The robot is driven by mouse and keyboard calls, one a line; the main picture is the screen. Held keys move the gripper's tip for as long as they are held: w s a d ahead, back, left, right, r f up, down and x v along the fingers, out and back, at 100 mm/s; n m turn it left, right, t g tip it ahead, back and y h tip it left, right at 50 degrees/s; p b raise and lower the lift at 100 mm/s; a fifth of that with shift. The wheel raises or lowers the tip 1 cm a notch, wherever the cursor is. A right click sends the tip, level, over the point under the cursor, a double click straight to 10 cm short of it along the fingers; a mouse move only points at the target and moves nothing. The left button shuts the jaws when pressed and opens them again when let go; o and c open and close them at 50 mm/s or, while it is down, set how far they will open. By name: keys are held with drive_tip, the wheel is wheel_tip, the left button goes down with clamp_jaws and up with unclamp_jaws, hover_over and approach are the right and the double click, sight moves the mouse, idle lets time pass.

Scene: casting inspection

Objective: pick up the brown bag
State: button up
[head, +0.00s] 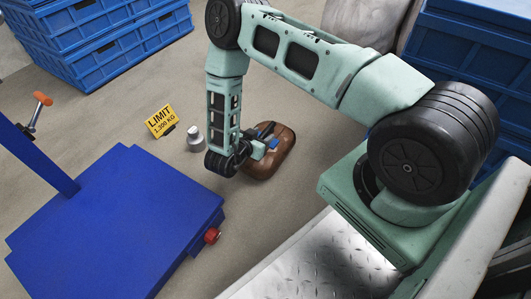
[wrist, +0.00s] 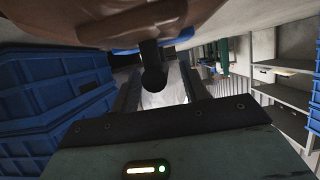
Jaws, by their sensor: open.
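The brown bag (head: 272,162) lies on the floor below the end of my arm in the head view. It has a rounded shape, with blue and black parts showing near its top. In the wrist view the brown bag (wrist: 190,18) fills the top edge, close to the camera, with blue patches and a dark round-ended piece in front of it. My gripper (head: 258,146) is at the bag's upper left side in the head view, partly overlapping it. In the wrist view my gripper (wrist: 157,92) has its two dark fingers apart. I cannot tell whether they touch the bag.
A grey weight-like object (head: 194,139) and a yellow limit sign (head: 160,121) stand left of the bag. A blue platform (head: 115,225) with a red knob (head: 212,236) is at lower left. Blue crates (head: 100,45) are stacked behind.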

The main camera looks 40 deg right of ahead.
drive_tip(key=shift+w+d+f, duration=0.2)
drive_tip(key=shift+d+f, duration=0.05)
drive_tip(key=shift+d, duration=0.4)
drive_tip(key=shift+c, duration=0.4)
clamp_jaws()
idle(0.5)
drive_tip(key=shift+w+r, duration=0.1)
drive_tip(key=shift+r, duration=0.05)
